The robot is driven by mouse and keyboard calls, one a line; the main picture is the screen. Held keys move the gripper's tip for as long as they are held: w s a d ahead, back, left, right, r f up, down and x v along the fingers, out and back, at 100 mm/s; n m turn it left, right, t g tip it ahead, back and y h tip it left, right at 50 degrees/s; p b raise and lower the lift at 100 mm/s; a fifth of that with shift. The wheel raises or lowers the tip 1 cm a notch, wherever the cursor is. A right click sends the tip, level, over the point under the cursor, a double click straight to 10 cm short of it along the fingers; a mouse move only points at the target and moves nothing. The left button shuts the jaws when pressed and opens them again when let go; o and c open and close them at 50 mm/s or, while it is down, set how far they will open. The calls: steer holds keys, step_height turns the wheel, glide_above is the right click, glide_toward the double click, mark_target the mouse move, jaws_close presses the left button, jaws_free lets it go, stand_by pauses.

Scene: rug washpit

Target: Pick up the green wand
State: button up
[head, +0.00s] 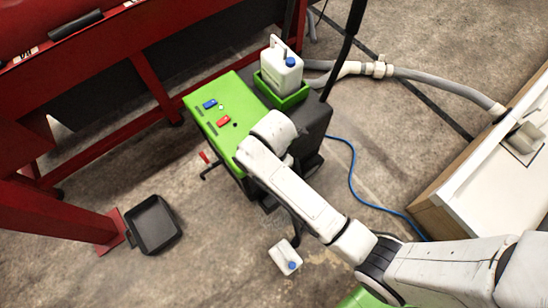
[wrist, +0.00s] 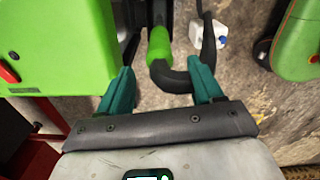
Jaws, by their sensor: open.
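In the wrist view, the wand shows as a bright green grip (wrist: 159,45) with a thick black bent tube at its lower end, beside the green machine. My gripper (wrist: 162,78) is open, with teal fingers on either side of the wand. The green grip lies just beyond the fingertips, nearer the left one. The black tube curves across to the right finger; I cannot tell whether they touch. In the head view my arm hides the gripper and the green grip.
The green-topped machine (head: 213,112) carries a white jug (head: 282,70) in a green tray. Another white jug (head: 284,258) lies on the floor near my arm; a black pan (head: 154,224) lies left. A blue hose (head: 352,180) and white counter (head: 490,165) are right. Open floor lies lower left.

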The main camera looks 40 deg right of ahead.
steer(key=f+b, duration=0.1)
steer(key=f, duration=0.3)
steer(key=f+b, duration=0.1)
steer(key=f, duration=0.3)
steer(key=shift+d, duration=0.2)
steer(key=shift+c, duration=0.4)
steer(key=shift+r, duration=0.1)
steer(key=c, duration=1)
